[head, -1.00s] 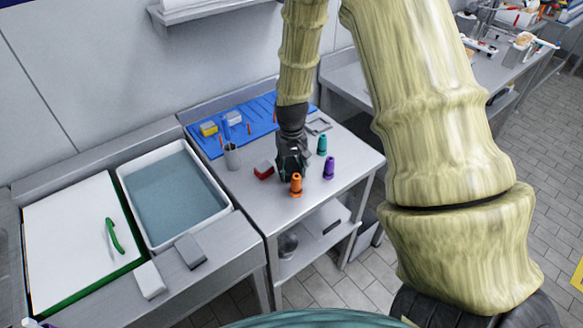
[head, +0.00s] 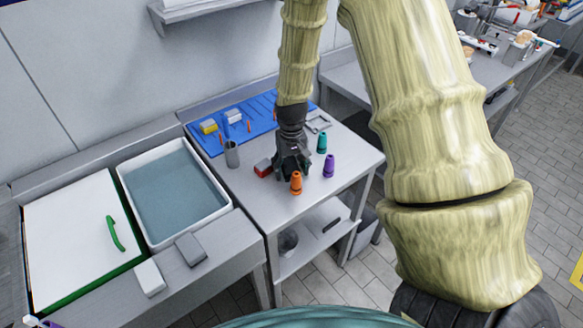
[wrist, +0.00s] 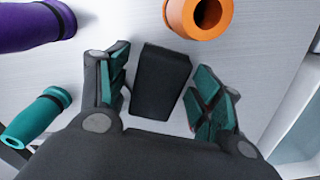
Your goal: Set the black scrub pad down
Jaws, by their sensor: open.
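The black scrub pad (wrist: 160,83) lies between the fingers of my gripper (wrist: 158,88) in the wrist view, on or very near the light metal tabletop. My gripper is open, with a gap on each side of the pad. There the pad cannot be made out among the dark fingers.
A red block (head: 264,169) and a metal cup (head: 232,154) are to the left. A blue board (head: 265,112) lies behind. A water-filled tray (head: 174,200) stands further left.

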